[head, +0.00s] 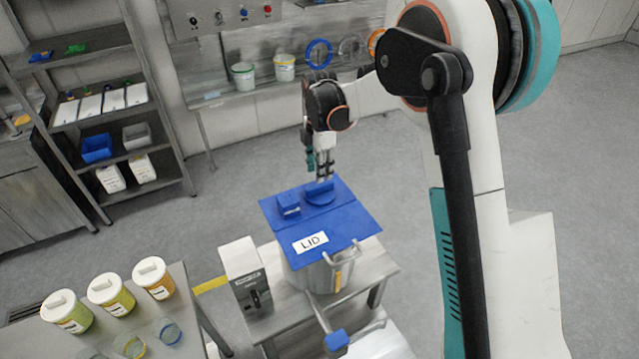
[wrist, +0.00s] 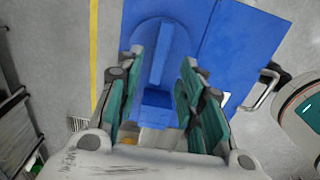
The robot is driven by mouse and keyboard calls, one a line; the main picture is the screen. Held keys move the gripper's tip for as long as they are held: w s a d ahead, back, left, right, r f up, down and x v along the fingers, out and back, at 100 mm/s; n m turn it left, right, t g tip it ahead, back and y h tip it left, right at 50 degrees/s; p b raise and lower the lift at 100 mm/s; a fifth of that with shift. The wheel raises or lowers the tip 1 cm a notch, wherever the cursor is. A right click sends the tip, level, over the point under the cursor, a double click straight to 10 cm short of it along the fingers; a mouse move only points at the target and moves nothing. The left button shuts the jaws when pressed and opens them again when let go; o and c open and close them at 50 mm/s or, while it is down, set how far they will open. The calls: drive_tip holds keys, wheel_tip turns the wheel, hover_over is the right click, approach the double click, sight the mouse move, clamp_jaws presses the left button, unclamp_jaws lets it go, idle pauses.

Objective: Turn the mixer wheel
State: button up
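A blue round wheel (head: 320,198) with a raised bar across it sits on the blue lid (head: 350,222) of a steel pot (head: 312,277). My gripper (head: 323,178) points down just above the wheel. In the wrist view my gripper (wrist: 163,62) is open, its teal fingers spread on either side of the wheel's bar (wrist: 158,62). Nothing is held. I cannot tell whether the fingers touch the bar. The wheel's outer edges are partly hidden by the fingers in the wrist view.
A blue block (head: 289,206) stands on the lid beside the wheel. A grey box (head: 245,275) stands left of the pot. Lidded tubs (head: 110,294) stand on a table at lower left. Shelves (head: 100,110) line the back wall.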

sight(320, 185)
wheel_tip(320, 185, down, 6)
drive_tip(key=shift+f, duration=0.15)
idle(0.3)
clamp_jaws()
